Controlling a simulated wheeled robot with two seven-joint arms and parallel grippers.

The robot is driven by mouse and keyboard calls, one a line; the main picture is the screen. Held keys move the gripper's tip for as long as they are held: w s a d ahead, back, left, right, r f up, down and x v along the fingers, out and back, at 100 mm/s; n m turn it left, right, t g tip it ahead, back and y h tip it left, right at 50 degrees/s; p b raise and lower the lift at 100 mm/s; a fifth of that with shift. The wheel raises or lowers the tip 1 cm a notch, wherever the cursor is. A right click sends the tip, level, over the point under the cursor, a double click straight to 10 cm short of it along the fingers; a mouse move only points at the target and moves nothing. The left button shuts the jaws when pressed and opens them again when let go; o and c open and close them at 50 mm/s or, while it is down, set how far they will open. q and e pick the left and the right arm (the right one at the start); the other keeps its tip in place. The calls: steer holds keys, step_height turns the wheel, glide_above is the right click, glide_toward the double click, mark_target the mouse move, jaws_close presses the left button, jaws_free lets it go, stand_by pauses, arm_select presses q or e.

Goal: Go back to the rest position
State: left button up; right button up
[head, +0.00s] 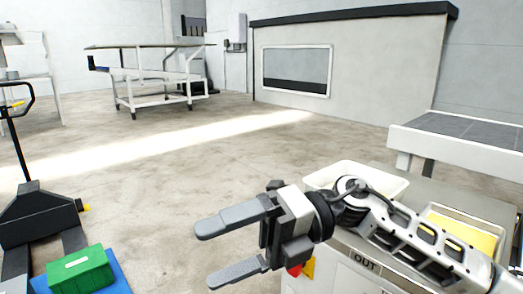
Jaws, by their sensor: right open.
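My right arm comes in from the lower right, and my right gripper (224,251) points left over the floor. Its two grey fingers are spread apart with nothing between them. The gripper is in front of a light grey machine (350,277) marked OUT and hides part of it. My left gripper is not in the head view.
A white tray (336,176) and a yellow sheet (462,235) are on the machine. A green box (80,272) and a pallet jack (38,214) are at lower left. A wheeled table (150,73) stands further back. The middle floor is clear.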

steer(key=w+d+f+m+t+y, duration=0.2)
steer(key=w+f+m+t, duration=0.2)
steer(key=m+t, duration=0.75)
steer(key=w+d+f+m+t+y, duration=0.2)
steer(key=w+f+m+t, duration=0.1)
steer(key=m+t, duration=0.85)
steer(key=s+d+f+m+h, duration=0.1)
steer(key=d+f+m+h, duration=0.2)
steer(key=f, duration=0.4)
steer(key=s+d+f+m+h, duration=0.2)
steer(key=d+f+m+h, duration=0.2)
steer(key=f+m+h, duration=0.2)
steer(key=s+d+f+m+g+h, duration=0.1)
steer(key=d+f+m+h, duration=0.2)
steer(key=f+m, duration=0.4)
steer(key=shift+s+d+f+h, duration=0.3)
steer(key=shift+s+f+h, duration=0.1)
steer(key=shift+f+h, duration=0.45)
steer(key=s+d+f+m+g, duration=0.1)
steer(key=s+f, duration=0.2)
steer(key=s+d+f+m+g+h, duration=0.1)
steer(key=s+d+f+g, duration=0.1)
steer(key=s+f, duration=0.1)
steer(key=s+d+f+m+g+h, duration=0.1)
steer(key=s+f, duration=0.2)
steer(key=shift+s+d+f, duration=0.15)
steer(key=shift+s+d, duration=0.05)
steer(key=shift+s, duration=0.05)
steer(key=shift+c, duration=0.3)
